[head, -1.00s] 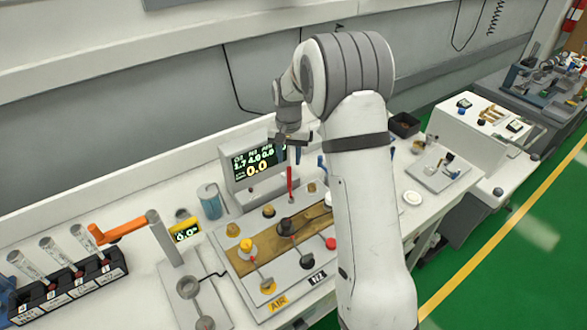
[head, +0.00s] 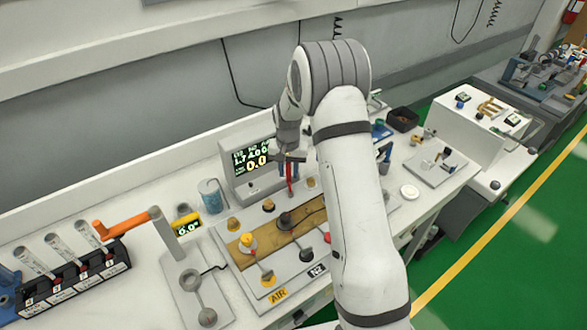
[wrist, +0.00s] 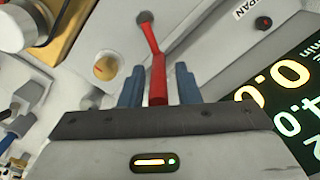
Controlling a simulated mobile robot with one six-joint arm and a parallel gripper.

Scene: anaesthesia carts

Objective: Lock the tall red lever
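The tall red lever (head: 290,184) stands roughly upright beside the monitor, at the back of the panel. In the wrist view the red lever (wrist: 158,80) runs from a round dark pivot on a pale surface, with a bend partway, to its thick end between my blue fingers. My gripper (head: 290,160) is over the lever's top in the head view. In the wrist view my gripper (wrist: 157,70) is open, with one finger on each side of the lever and a narrow gap on both sides. The lever's very end is hidden by the gripper body.
The monitor (head: 240,172) with green digits stands close left of my gripper. A wooden board with knobs (head: 285,222) lies in front. A blue-grey can (head: 211,196) and an orange-handled crank (head: 122,226) stand further left.

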